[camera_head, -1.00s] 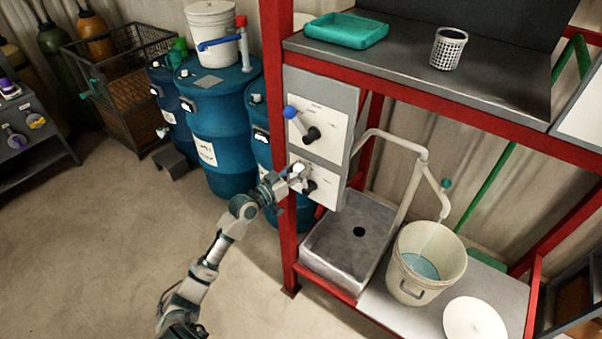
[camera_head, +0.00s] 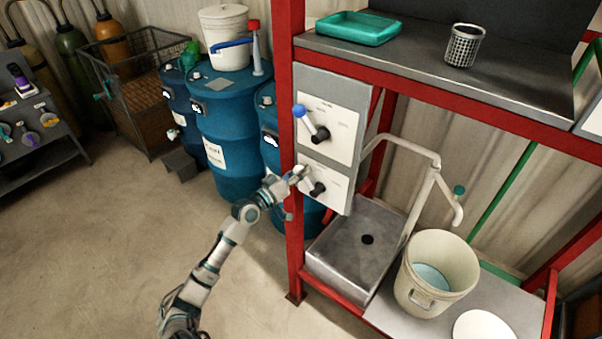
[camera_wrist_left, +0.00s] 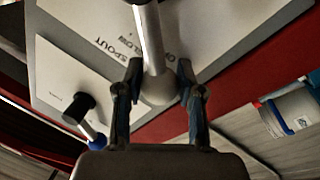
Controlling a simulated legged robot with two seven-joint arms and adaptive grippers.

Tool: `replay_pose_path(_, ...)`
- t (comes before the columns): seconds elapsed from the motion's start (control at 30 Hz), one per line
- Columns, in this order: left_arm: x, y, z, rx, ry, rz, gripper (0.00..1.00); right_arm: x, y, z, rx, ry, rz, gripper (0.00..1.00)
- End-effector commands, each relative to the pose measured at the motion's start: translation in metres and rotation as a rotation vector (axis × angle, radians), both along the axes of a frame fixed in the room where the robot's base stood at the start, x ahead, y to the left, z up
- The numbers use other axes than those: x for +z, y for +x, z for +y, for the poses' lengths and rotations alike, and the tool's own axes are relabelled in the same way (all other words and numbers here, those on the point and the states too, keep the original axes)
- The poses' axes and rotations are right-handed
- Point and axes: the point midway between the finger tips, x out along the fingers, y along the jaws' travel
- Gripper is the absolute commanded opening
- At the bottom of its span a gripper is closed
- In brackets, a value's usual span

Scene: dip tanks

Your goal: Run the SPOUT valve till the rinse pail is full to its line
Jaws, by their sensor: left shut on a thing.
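The lower valve panel (camera_head: 327,187) on the red rack reads SPOUT in the left wrist view (camera_wrist_left: 205,45). My left gripper (camera_head: 300,175) is at this panel. In the left wrist view its fingers (camera_wrist_left: 160,82) are shut on the pale valve lever (camera_wrist_left: 150,35) at its rounded end. The spout pipe (camera_head: 457,212) ends above the rinse pail (camera_head: 410,290), a cream bucket with bluish water (camera_head: 432,278) low inside. No stream shows from the spout now. I cannot make out the fill line. My right gripper is not in view.
A blue-knobbed lever (camera_head: 308,117) is on the panel above. Blue drums (camera_head: 230,125) stand left of the rack.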

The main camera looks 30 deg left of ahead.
Motion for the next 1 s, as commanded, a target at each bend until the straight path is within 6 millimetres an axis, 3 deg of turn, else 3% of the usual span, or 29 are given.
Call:
replay_pose_path(0.23,0.001,0.0,0.002,0.003,-0.002,-0.003,0.0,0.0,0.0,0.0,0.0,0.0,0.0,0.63)
replay_pose_path(0.27,0.001,0.0,0.002,0.004,-0.001,-0.003,0.42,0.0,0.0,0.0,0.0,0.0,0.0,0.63)
replay_pose_path(0.33,0.001,0.0,0.002,0.003,-0.001,-0.003,0.6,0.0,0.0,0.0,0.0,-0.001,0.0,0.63)
replay_pose_path(0.37,0.001,0.0,0.001,0.002,-0.001,-0.002,0.63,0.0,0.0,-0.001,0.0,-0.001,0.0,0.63)
replay_pose_path(0.73,-0.001,-0.005,0.001,0.001,0.002,0.001,0.63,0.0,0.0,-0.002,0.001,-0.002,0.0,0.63)
replay_pose_path(1.0,-0.009,-0.051,0.013,0.001,0.003,0.006,0.63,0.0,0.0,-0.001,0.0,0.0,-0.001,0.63)
